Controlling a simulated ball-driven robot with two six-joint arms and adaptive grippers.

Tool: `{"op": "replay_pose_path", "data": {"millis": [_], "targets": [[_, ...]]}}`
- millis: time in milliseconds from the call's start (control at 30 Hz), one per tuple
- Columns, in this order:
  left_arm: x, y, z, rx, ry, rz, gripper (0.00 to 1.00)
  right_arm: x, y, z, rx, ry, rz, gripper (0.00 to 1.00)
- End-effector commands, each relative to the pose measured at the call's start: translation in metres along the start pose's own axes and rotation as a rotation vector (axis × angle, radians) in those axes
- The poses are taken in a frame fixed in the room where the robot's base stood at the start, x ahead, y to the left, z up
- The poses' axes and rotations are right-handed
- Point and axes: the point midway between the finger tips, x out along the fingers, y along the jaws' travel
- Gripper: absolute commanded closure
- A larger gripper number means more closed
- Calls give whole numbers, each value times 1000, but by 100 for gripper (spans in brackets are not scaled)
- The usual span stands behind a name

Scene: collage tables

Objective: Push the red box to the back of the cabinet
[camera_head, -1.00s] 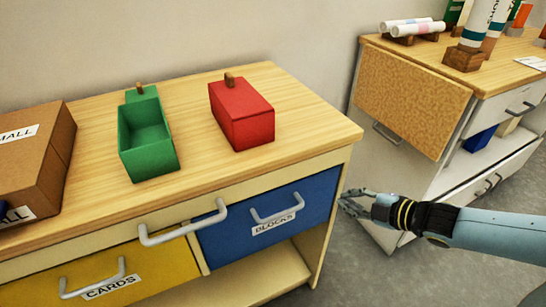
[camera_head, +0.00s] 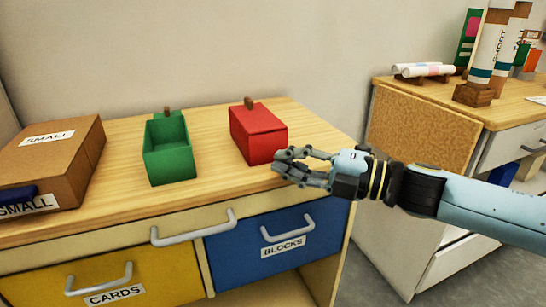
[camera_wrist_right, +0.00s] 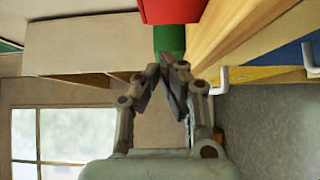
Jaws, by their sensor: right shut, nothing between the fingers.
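The red box (camera_head: 258,134), closed with a small brown knob on top, sits on the wooden cabinet top, right of the open green box (camera_head: 168,150). My right gripper (camera_head: 279,165) is shut and empty at the red box's front right corner, above the cabinet's front edge. In the right wrist view the red box (camera_wrist_right: 172,10) shows at the top edge, with the green box (camera_wrist_right: 169,40) beyond it. There the fingertips (camera_wrist_right: 164,62) appear apart from the red box. My left gripper is not in view.
A brown carton (camera_head: 52,160) labelled SMALL stands at the left of the cabinet top. Below are a yellow CARDS drawer (camera_head: 150,268) and a blue BLOCKS drawer (camera_head: 255,262). A second cabinet (camera_head: 425,130) stands at the right. Bare wood (camera_head: 215,118) lies between the boxes and behind them.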

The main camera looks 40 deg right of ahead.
Motion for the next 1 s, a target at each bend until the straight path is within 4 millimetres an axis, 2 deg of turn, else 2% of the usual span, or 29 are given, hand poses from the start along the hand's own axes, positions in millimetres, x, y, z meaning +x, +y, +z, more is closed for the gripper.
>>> {"op": "replay_pose_path", "data": {"millis": [100,300,533,833,1000], "targets": [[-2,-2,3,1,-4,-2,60,15,3,0,1,-2,4,100],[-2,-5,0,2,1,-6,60,35,2,21,0,-1,2,100],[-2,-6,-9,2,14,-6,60,42,1,28,1,0,-1,100],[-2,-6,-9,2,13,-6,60,42,1,29,1,0,-1,100],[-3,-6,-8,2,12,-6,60,60,3,48,-2,-4,4,100]]}}
